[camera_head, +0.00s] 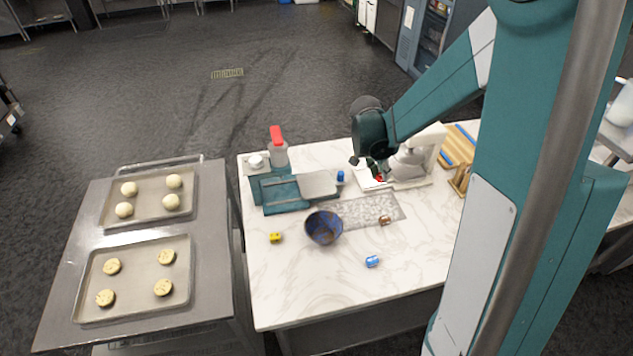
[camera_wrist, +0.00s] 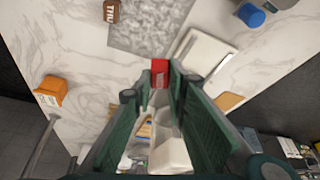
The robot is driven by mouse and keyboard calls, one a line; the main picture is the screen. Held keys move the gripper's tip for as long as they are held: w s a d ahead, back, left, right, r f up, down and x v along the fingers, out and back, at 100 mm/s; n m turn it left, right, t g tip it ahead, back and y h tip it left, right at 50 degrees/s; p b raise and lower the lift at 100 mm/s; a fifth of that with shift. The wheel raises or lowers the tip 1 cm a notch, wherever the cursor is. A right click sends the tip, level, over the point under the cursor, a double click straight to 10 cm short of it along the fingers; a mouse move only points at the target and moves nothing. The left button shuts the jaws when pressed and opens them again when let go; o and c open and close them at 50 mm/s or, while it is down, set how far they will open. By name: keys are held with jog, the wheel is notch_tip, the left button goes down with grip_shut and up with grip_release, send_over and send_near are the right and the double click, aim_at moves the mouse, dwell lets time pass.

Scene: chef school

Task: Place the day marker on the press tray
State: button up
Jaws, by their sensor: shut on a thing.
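My gripper (camera_wrist: 160,80) is shut on a small red day marker (camera_wrist: 159,73) with pale lettering that I cannot read. A bit of the red marker (camera_head: 379,179) also shows in the head view, below the gripper beside the white machine (camera_head: 411,165). A pale square tray (camera_wrist: 204,54) with a raised rim lies just ahead and to the right of the marker in the wrist view. Its edge (camera_head: 367,184) shows under the gripper in the head view. I cannot tell whether the marker touches anything below.
A brown THU marker (camera_wrist: 112,11) sits by the speckled slab (camera_wrist: 148,25); an orange marker (camera_wrist: 51,91) lies left. Yellow (camera_head: 276,237) and blue (camera_head: 372,261) markers, a dark blue bowl (camera_head: 324,227) and a teal device (camera_head: 287,195) stand on the counter.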

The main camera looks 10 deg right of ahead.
jog(key=w+a+r+n+p, duration=0.1)
jog(key=w+a+n, duration=0.1)
jog(key=w+a, duration=0.3)
jog(key=w+a+r+n+t+y+p, duration=0.1)
jog(key=w+a, duration=0.5)
jog(key=a, duration=0.7)
jog(key=shift+w+n+t+p, duration=0.3)
jog(key=shift+n+p, duration=0.25)
jog(key=shift+n, duration=0.35)
jog(key=shift+a+f, duration=0.1)
jog(key=shift+f, duration=0.05)
send_over(323, 180)
jog(key=s+a, duration=0.1)
jog(key=shift+s+a+f, duration=0.1)
jog(key=shift+s+f, duration=0.05)
jog(key=shift+f, duration=2.7)
jog(key=shift+f+p, duration=0.4)
jog(key=shift+f, duration=1.65)
jog(key=shift+f, duration=0.15)
jog(key=o, duration=0.7)
jog(key=shift+o, duration=0.3)
